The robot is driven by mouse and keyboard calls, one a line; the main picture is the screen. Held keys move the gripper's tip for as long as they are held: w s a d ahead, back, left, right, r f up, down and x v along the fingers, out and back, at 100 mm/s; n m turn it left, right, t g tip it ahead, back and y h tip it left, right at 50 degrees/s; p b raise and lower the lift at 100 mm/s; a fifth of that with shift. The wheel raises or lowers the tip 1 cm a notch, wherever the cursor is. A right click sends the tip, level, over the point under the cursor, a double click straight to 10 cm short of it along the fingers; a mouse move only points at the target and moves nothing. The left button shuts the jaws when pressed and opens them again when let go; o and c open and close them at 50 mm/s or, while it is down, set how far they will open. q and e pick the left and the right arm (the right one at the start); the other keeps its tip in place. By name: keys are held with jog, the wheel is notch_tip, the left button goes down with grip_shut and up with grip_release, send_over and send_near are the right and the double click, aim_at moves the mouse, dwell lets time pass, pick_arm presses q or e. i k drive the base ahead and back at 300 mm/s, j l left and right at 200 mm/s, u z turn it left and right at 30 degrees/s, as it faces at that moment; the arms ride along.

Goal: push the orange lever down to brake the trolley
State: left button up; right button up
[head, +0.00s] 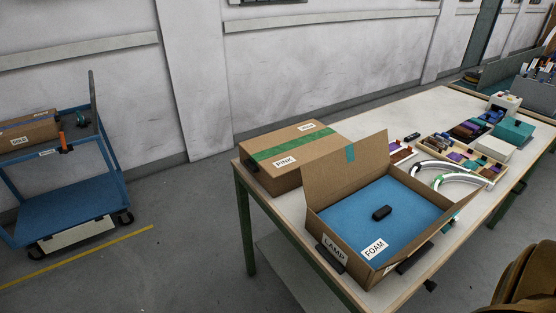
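A blue trolley (70,194) stands on the floor at the far left, with an upper deck, a lower shelf and dark castors. A small orange lever (62,139) shows at the front edge of its upper deck. It looks roughly upright, but it is too small to tell its exact angle. Neither of my grippers is in view, and nothing touches the lever or the trolley.
A cardboard box (28,133) lies on the trolley's upper deck. A yellow floor line (80,256) runs in front. A long table (377,131) with an open foam-lined carton (343,176), a closed carton (288,153) and parts trays fills the right. Floor between trolley and table is clear.

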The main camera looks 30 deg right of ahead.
aim_at(61, 134)
jog(key=i+j+z, duration=0.1)
jog(key=i, duration=0.4)
jog(key=i+j, duration=0.1)
jog(key=i, duration=0.4)
jog(key=i+j+z, duration=0.15)
jog(key=i, duration=0.35)
jog(key=i+j, duration=0.2)
jog(key=i, duration=0.3)
jog(key=i+j+z, duration=0.15)
jog(key=i, duration=0.35)
jog(key=i+j, duration=0.25)
jog(key=i, duration=0.25)
jog(key=z, duration=0.05)
